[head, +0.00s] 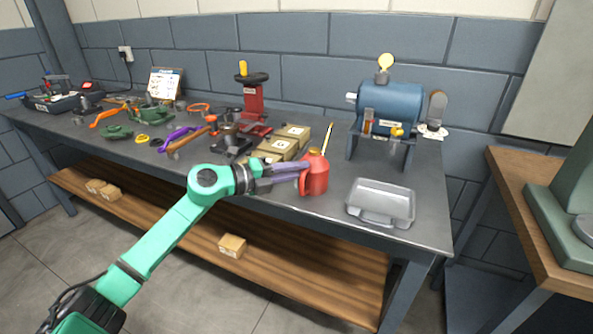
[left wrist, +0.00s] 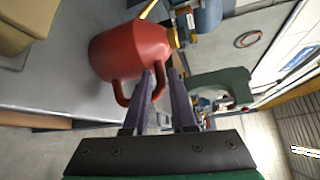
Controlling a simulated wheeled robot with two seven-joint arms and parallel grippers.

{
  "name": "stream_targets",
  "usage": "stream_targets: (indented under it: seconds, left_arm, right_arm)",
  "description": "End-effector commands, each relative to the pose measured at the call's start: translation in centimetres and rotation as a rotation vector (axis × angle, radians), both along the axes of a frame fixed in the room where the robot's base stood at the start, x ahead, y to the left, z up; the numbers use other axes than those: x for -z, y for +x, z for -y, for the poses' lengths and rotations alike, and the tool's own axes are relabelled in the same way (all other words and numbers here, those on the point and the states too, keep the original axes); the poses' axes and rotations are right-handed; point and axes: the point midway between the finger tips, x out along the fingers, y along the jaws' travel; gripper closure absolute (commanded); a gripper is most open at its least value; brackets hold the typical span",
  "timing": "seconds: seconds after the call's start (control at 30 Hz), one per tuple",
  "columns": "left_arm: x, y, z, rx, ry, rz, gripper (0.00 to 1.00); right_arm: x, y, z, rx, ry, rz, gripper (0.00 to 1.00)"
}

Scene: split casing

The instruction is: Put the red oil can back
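The red oil can (head: 316,178) stands upright near the front edge of the grey workbench (head: 425,225), left of a grey metal tray (head: 362,216). Its thin yellow spout points up. My left gripper (head: 290,172) reaches it from the left, at the handle side. In the left wrist view the can (left wrist: 128,50) is ahead of the fingers, its looped handle reaching to the fingertips (left wrist: 163,78). The fingers are apart, with a clear gap between them; part of the handle shows in the gap, near the left finger. My right gripper is in neither view.
Cardboard boxes (head: 278,146) stand just behind the can. A blue bench grinder (head: 390,105) stands at the back right. A red press (head: 253,105), clamps and other tools fill the left of the bench. Bare bench lies right of the tray.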

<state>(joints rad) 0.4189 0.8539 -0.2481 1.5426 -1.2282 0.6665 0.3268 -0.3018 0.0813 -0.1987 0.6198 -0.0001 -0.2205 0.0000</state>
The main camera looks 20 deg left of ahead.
Motion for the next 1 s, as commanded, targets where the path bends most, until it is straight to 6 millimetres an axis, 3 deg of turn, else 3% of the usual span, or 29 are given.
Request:
stream_targets:
  seconds: [0.47,1.0]
  left_arm:
    - [-0.1,-0.4,-0.4,0.000,0.001,-0.001,0.53]
    - [-1.6,-8.2,-6.9,0.001,-0.002,-0.003,0.53]
  right_arm:
    - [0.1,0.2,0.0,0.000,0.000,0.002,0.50]
    - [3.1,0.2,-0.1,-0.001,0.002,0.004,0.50]
